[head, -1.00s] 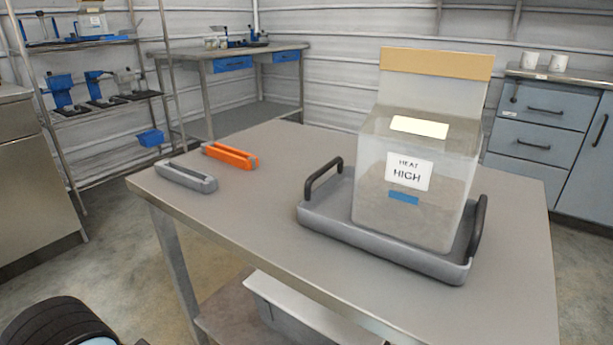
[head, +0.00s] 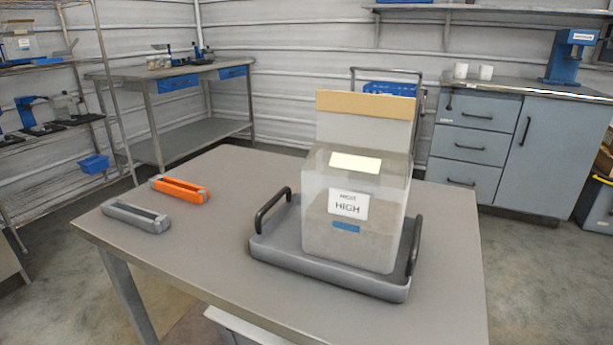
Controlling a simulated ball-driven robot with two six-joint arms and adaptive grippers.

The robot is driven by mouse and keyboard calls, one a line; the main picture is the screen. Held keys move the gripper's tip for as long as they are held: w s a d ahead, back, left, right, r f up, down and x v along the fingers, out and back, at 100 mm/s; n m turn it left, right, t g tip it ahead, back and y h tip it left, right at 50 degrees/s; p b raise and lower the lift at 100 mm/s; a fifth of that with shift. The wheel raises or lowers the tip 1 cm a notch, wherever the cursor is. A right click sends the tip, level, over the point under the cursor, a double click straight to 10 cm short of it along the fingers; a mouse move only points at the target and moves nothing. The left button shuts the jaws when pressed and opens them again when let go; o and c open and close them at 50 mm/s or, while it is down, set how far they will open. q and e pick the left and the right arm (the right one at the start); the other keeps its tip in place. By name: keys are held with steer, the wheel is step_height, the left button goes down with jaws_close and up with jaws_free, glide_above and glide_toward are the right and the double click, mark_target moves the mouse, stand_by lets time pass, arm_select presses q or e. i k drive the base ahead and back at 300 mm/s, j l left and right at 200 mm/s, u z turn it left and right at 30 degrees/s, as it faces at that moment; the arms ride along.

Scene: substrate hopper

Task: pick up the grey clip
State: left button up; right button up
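The grey clip (head: 136,216) lies flat near the left corner of the table in the head view. It is long and narrow with a dark slot along its top. An orange clip (head: 181,190) of similar shape lies just behind it and to its right, a small gap apart. Neither of my grippers shows in the head view.
Table space between clips and tray is free. Behind are a workbench (head: 168,75), shelving and blue-grey cabinets (head: 475,150).

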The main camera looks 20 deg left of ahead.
mark_target(148, 220)
steer(key=u, duration=1.4)
